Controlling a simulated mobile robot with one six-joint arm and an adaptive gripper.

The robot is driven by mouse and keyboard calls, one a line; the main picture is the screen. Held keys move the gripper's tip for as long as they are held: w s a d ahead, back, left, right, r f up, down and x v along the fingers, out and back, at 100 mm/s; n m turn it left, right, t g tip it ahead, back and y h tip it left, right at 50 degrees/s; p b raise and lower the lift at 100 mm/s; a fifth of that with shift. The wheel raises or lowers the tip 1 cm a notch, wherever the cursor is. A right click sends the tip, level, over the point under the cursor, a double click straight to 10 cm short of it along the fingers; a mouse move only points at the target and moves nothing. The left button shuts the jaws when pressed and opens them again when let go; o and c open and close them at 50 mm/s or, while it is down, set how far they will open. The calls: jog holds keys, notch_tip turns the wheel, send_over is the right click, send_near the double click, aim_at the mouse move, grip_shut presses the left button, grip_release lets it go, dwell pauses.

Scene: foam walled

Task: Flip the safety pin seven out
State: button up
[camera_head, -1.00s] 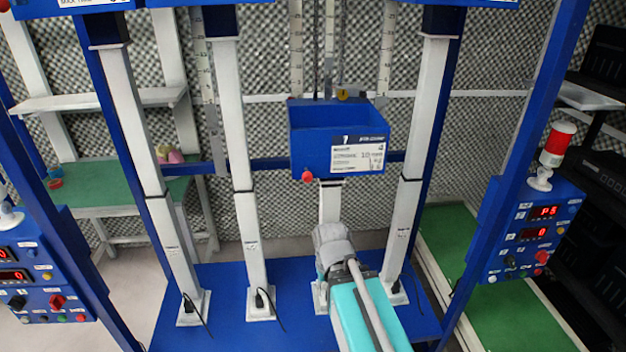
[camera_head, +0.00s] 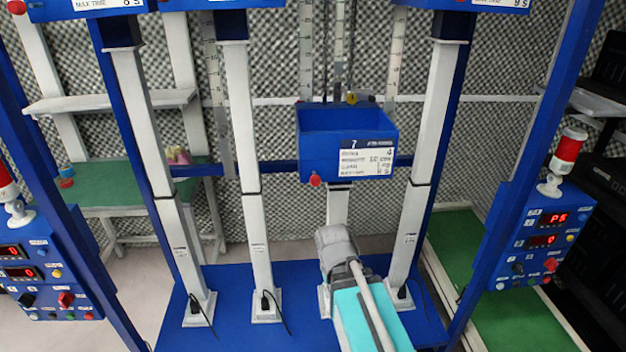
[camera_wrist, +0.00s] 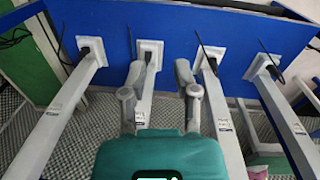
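The box and red knob do not show in the wrist view.
Several white posts, such as one on the left (camera_head: 140,110), stand on a blue base plate (camera_head: 240,285). Control panels with red lamps flank the frame, one at right (camera_head: 540,240) and one at left (camera_head: 45,270). Cables trail by the post feet.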

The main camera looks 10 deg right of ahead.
jog(key=shift+w+d+r+h, duration=0.1)
jog(key=shift+w+r+h, duration=0.1)
jog(key=shift+w+h, duration=0.25)
jog(key=shift+c, duration=1)
jog(key=w+r+h, duration=0.1)
jog(key=w+r+h+p, duration=0.1)
jog(key=w+h, duration=0.1)
jog(key=w+r+n+h, duration=0.1)
jog(key=w, duration=0.1)
jog(key=shift+d+r, duration=0.15)
jog(key=shift+d, duration=0.05)
grip_shut()
jog(key=w+a+r+t+h+p, duration=0.1)
jog(key=w+a+r+h, duration=0.2)
jog(key=r, duration=0.3)
jog(key=w+a+r+n+t+h+p, duration=0.1)
jog(key=w+a+r+t+h, duration=0.1)
jog(key=w+a+r+h, duration=0.2)
jog(key=w+a+r+t+h+p, duration=0.1)
jog(key=w+a+r+h, duration=0.3)
jog(key=r, duration=0.5)
jog(key=shift+w+a+r+n+h, duration=0.25)
jog(key=shift+a+h, duration=0.2)
jog(key=shift+a, duration=0.7)
